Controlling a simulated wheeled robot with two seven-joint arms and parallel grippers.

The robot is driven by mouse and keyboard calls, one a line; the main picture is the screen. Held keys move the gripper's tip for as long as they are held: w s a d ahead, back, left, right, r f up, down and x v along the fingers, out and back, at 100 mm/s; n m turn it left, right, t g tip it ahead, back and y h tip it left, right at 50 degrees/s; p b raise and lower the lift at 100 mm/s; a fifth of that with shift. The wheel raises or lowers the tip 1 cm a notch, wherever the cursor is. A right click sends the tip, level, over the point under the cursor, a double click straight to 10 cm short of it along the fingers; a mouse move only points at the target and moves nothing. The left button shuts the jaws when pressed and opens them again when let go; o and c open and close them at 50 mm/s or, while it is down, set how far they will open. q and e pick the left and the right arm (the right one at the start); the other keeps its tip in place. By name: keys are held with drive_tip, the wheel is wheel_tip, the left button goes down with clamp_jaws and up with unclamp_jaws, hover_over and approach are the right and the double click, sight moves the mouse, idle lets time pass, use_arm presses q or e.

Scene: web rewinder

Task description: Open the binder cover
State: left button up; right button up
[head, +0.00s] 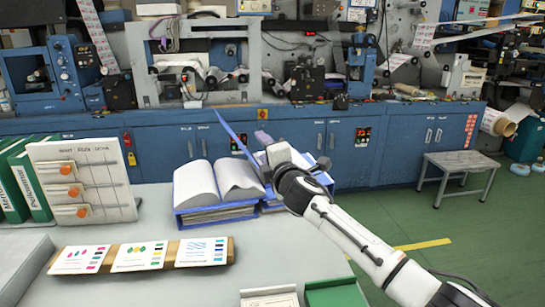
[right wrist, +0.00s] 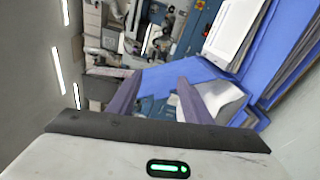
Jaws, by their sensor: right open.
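The blue binder (head: 180,212) lies on the grey table, with two curved stacks of white pages (head: 240,180) showing. Its blue cover (head: 234,138) stands up, tilted, at the right side of the pages. My right gripper (head: 262,138) is beside the raised cover, on its right. In the right wrist view its two purple-grey fingers (right wrist: 158,100) are spread apart, with a blue panel (right wrist: 180,73) showing behind and between them. I cannot tell whether a finger touches the cover. My left gripper is not in view.
Printed cards on a wooden strip (head: 140,256) lie in front. A green box (head: 335,293) is at the front edge. Blue machine cabinets (head: 170,150) stand behind the table.

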drive_tip(key=v, duration=0.7)
drive_tip(key=shift+s, duration=0.35)
